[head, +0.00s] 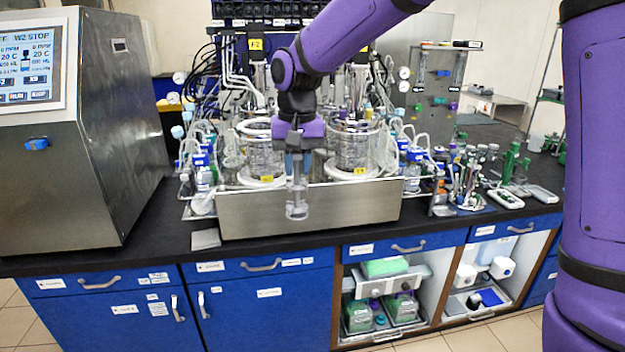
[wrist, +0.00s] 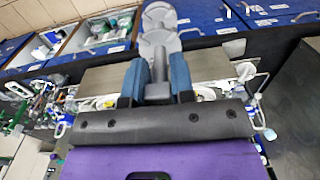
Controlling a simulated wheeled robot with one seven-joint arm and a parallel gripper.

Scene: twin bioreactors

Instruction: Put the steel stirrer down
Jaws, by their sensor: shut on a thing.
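The steel stirrer (head: 297,208) hangs below my gripper (head: 298,158) in the head view, in front of the steel front of the bioreactor stand (head: 320,208). It is a grey shaft with rounded, disc-like parts at its lower end. In the wrist view, my gripper's two blue fingers (wrist: 159,80) are shut on the shaft of the stirrer (wrist: 158,45), and its rounded end points away from them. The stirrer appears held in the air, with no contact under its lower end visible.
Two glass vessels (head: 262,150) (head: 352,148) stand behind with tubing and bottles. A steel control cabinet (head: 80,140) is on the left. Small tools and bottles crowd the bench (head: 470,185) on the right. A strip of black bench top (head: 130,245) is clear at front left.

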